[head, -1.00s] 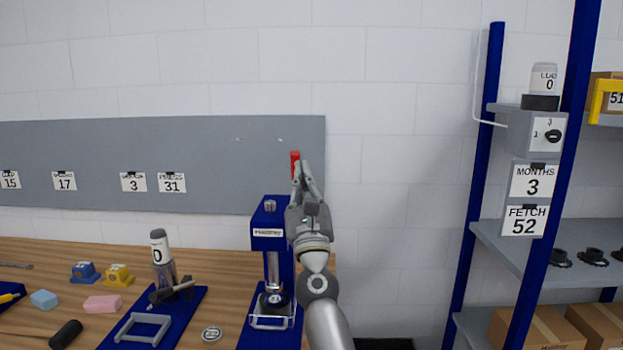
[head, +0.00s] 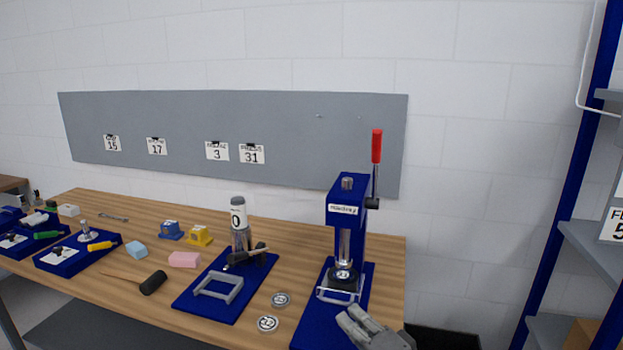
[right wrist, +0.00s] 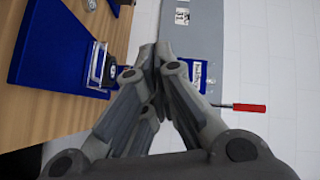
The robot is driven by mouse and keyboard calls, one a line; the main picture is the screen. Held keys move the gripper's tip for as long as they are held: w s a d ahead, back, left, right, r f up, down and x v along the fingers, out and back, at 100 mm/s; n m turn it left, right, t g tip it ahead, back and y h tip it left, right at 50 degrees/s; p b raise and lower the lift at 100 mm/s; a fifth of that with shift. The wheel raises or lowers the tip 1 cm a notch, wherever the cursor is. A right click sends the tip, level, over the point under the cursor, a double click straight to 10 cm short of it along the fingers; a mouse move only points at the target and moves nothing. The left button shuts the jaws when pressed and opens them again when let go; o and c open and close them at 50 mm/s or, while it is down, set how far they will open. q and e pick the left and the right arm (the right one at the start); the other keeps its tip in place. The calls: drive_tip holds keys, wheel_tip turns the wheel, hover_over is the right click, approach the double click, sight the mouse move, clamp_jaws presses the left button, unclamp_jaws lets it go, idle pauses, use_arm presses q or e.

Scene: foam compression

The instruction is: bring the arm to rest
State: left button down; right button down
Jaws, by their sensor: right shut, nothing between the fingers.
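My right gripper (head: 362,326) is low at the bottom of the head view, just in front of the blue press (head: 347,205) and its blue base plate. Its fingers are shut with nothing between them. The right wrist view also shows my right gripper (right wrist: 160,48) with its fingertips together. The press stands upright with its red-handled lever (head: 376,146) raised. The red handle also shows in the right wrist view (right wrist: 249,108), apart from the fingers. A black piece (head: 343,279) sits under the press ram. My left gripper is not in view.
The wooden bench (head: 140,226) holds a blue plate (head: 212,310) with a grey frame, a labelled cylinder (head: 238,214), foam blocks (head: 184,260), a mallet (head: 153,282) and round discs (head: 267,324). A blue-framed shelf (head: 590,250) stands at the right. Bare wall lies between bench and shelf.

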drive_tip(key=s+d+f+n+g+h, duration=0.35)
drive_tip(key=s+f+n+g, duration=0.25)
drive_tip(key=s+f, duration=0.8)
drive_tip(key=s+d+f+n+g+h, duration=0.2)
drive_tip(key=s+d+f+n+g, duration=0.15)
drive_tip(key=s, duration=0.55)
drive_tip(key=s+d+f+n+g+h, duration=0.25)
drive_tip(key=s+d, duration=0.25)
drive_tip(key=s, duration=0.4)
wheel_tip(320, 180, down, 30)
drive_tip(key=s+g+b, duration=0.1)
drive_tip(key=s+b, duration=0.1)
drive_tip(key=b, duration=0.1)
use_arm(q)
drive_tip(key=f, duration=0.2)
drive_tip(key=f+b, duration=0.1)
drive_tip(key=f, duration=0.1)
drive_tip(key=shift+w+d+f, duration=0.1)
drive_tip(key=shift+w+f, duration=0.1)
use_arm(e)
drive_tip(key=s+d+f+g, duration=0.1)
drive_tip(key=s+d+f, duration=0.1)
drive_tip(key=s+f, duration=1.4)
drive_tip(key=shift+s+d+f, duration=0.25)
drive_tip(key=shift+d+f, duration=0.15)
drive_tip(key=shift+f, duration=0.4)
drive_tip(key=c, duration=2.2)
unclamp_jaws()
